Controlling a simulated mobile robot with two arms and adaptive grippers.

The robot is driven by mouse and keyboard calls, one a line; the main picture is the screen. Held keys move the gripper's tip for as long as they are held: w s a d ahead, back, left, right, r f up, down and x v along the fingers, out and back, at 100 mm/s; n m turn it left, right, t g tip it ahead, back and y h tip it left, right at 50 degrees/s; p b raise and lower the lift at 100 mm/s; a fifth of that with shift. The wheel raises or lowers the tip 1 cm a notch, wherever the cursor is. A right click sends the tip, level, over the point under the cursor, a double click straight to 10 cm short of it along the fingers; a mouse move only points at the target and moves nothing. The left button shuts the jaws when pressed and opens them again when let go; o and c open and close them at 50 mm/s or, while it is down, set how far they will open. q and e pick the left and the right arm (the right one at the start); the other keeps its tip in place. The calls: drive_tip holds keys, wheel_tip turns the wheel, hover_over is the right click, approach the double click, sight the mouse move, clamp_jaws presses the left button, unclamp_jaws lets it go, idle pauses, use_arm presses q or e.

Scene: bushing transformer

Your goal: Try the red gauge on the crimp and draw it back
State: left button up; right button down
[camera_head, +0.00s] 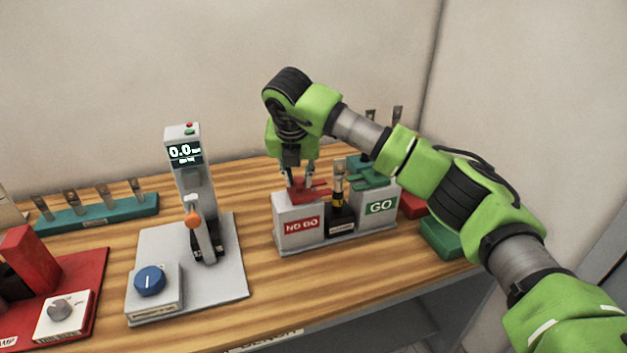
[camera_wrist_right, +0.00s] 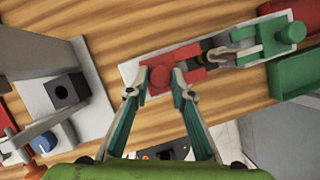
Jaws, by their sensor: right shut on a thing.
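The red gauge (camera_head: 314,190) sits low over the grey NO GO block (camera_head: 289,232), with its jaws toward the middle of the stand. My right gripper (camera_head: 301,183) points down and is shut on the gauge's round knob; in the wrist view its fingertips (camera_wrist_right: 161,79) flank the red knob. The crimp (camera_head: 339,184) stands upright on a terminal with a yellow band, in a black holder between the two blocks. In the wrist view the red prongs (camera_wrist_right: 194,67) end close to it; I cannot tell if they touch. My left gripper is not in view.
The green gauge (camera_head: 369,176) rests on the GO block (camera_head: 380,207), right of the crimp. A force tester (camera_head: 188,170) reading 0.0 stands left on a grey plate. Green and red bins (camera_head: 441,238) lie right of the stand. A teal terminal rack (camera_head: 98,213) is at far left.

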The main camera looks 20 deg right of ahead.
drive_tip(key=shift+a, duration=0.55)
drive_tip(key=shift+d, duration=0.1)
drive_tip(key=c, duration=2.1)
unclamp_jaws()
drive_tip(key=shift+a, duration=0.2)
drive_tip(key=shift+d, duration=0.1)
drive_tip(key=v, duration=1.2)
